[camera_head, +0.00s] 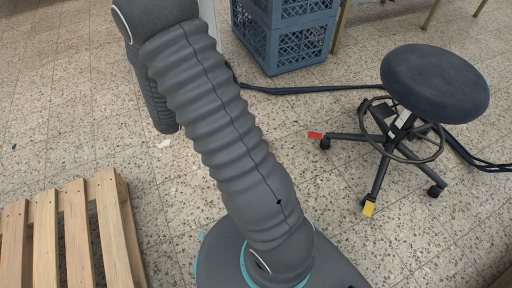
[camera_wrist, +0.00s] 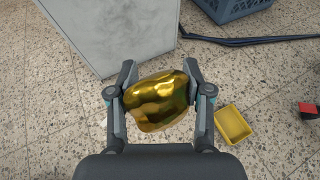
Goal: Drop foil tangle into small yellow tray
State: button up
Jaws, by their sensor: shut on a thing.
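In the wrist view my gripper (camera_wrist: 161,101) is shut on a shiny gold foil tangle (camera_wrist: 158,100), a crumpled lump held between its two fingers. The small yellow tray (camera_wrist: 232,124) lies on the speckled floor to the right of my right finger and looks empty. The foil is to the left of the tray in the picture, not over it. In the head view my own arm fills the middle, and neither the gripper, the foil nor the tray can be seen there.
A grey-white cabinet (camera_wrist: 105,30) stands just beyond the gripper. A blue crate (camera_head: 290,45) and a dark cable (camera_head: 310,90) are at the back. A wheeled stool (camera_head: 435,82) stands right, a wooden pallet (camera_head: 75,235) left. A red object (camera_wrist: 308,108) is at the wrist view's right edge.

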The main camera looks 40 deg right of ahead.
jog(key=s+d+f+m+g+h, duration=0.35)
jog(key=d+f+m+g, duration=0.25)
jog(key=d+f, duration=0.65)
jog(key=shift+s+d+f+m+g+h+b, duration=0.2)
jog(key=shift+s+d+f+m+g+b, duration=0.35)
jog(key=shift+s+d+f+m+g, duration=1.6)
jog(key=shift+s+d+f+m+g+h+b, duration=0.35)
jog(key=shift+s+d+f, duration=1.05)
jog(key=shift+f, duration=2)
jog(key=shift+s+d+f+m+g+b, duration=0.7)
jog(key=shift+s+d+f+m+g, duration=0.5)
jog(key=shift+d+f, duration=1.25)
jog(key=shift+s+a+f, duration=0.3)
jog(key=shift+a, duration=0.1)
jog(key=o, duration=0.8)
jog(key=v, duration=1.2)
